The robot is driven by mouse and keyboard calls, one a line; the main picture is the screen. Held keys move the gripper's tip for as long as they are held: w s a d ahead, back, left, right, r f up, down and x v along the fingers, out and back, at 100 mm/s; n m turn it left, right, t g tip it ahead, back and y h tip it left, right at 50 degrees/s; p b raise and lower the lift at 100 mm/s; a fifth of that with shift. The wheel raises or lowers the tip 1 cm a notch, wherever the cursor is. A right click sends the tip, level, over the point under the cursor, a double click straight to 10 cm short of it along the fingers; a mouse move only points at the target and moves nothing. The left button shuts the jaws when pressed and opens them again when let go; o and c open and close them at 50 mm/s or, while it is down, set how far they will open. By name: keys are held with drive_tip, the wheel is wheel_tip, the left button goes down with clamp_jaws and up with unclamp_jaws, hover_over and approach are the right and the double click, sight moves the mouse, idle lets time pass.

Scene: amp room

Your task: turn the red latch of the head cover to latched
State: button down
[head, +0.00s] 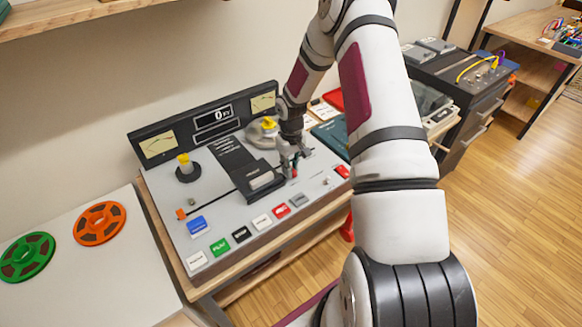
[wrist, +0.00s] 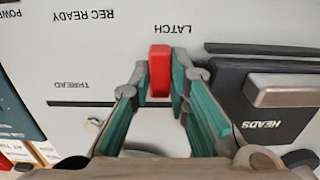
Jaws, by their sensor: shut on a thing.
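The red latch (wrist: 160,72) stands on the light panel just by the printed word LATCH in the wrist view. It looks upright in that picture, its long side running up and down. My gripper (wrist: 161,88) has its two fingers on either side of the latch, shut on it. In the head view my gripper (head: 290,163) is down at the panel and mostly hides the latch. The dark head cover (wrist: 262,105), marked HEADS and bearing a grey block, lies right beside the gripper in the wrist view. The head cover (head: 245,186) is left of the gripper in the head view.
A row of coloured buttons (head: 241,234) runs along the panel's front edge. Two reel hubs with yellow tops (head: 184,158) stand toward the back, before the meter panel (head: 212,121). Green and orange reels (head: 100,223) lie on the left table. A THREAD slot (wrist: 82,104) is left of my gripper.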

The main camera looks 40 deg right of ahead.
drive_tip(key=m, duration=0.1)
drive_tip(key=m+b, duration=0.1)
drive_tip(key=m, duration=0.2)
drive_tip(key=shift+w+a+m+b, duration=0.15)
drive_tip(key=shift+a+m+b, duration=0.15)
drive_tip(key=shift+m, duration=0.1)
drive_tip(key=m+b, duration=0.1)
drive_tip(key=m, duration=0.3)
drive_tip(key=shift+w+a+m+b, duration=0.1)
drive_tip(key=shift+a+m+b, duration=0.05)
drive_tip(key=shift+m+b, duration=0.2)
drive_tip(key=m+b, duration=0.1)
drive_tip(key=m, duration=0.1)
drive_tip(key=m+b, duration=0.1)
drive_tip(key=m, duration=0.1)
drive_tip(key=shift+w+a, duration=0.15)
drive_tip(key=shift+w, duration=0.05)
drive_tip(key=shift+w+m+b, duration=0.15)
drive_tip(key=shift+m+b, duration=0.75)
drive_tip(key=shift+m, duration=1.25)
drive_tip(key=c, duration=1.5)
unclamp_jaws()
